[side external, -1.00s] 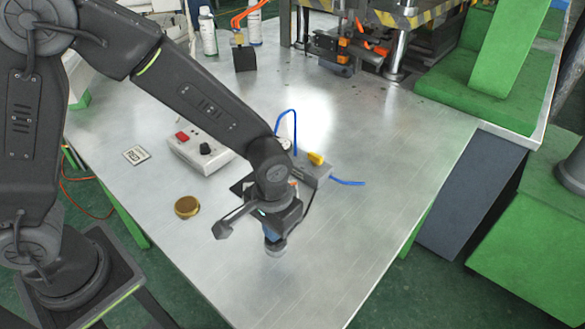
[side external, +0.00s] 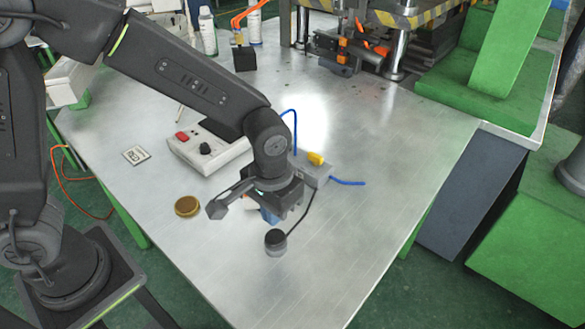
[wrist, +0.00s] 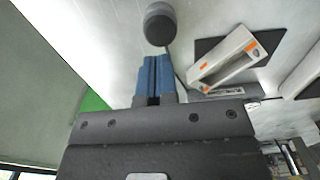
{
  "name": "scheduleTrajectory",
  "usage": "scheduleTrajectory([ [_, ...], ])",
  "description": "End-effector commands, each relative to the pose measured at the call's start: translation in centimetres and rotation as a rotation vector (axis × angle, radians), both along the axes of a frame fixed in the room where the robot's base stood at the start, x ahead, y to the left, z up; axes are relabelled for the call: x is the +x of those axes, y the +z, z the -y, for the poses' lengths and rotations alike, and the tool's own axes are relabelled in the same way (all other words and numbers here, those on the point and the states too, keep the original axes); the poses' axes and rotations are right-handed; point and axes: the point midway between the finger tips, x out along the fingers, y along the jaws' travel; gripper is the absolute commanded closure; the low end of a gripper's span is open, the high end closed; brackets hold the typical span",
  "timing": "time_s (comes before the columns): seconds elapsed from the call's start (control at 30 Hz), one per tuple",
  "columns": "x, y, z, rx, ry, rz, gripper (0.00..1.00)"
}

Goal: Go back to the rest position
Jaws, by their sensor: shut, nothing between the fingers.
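My gripper (side external: 268,214) hangs above the metal table, with its blue fingers partly hidden behind the wrist parts in the side view. In the wrist view the blue fingers (wrist: 153,76) are shut together with nothing between them. A small round piece with a dark top and a pale metal base (side external: 275,242) stands on the table just below and in front of the gripper, apart from it. It also shows beyond the fingertips in the wrist view (wrist: 160,24).
A white control box (side external: 208,148) with a red switch and black knob stands behind the gripper. A grey box (side external: 313,172) with a yellow part and blue hose is close by. A brass disc (side external: 187,206) lies to the left. The table's front is clear.

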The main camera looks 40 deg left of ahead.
Motion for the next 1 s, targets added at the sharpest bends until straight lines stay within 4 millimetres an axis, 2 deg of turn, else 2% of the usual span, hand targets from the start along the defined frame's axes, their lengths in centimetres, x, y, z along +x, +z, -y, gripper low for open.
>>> scheduleTrajectory([
  [0.37,0.0,0.4,-0.3,-0.004,0.001,0.008,1.0],
  [0.47,-0.1,2.1,-1.4,-0.016,0.004,0.037,1.0],
  [0.67,-1.7,8.1,-6.0,-0.048,0.008,0.16,1.0],
  [0.8,-4.0,11.5,-9.4,-0.054,0.008,0.258,1.0],
  [1.0,-7.9,14.4,-13.0,-0.036,0.007,0.391,1.0],
])
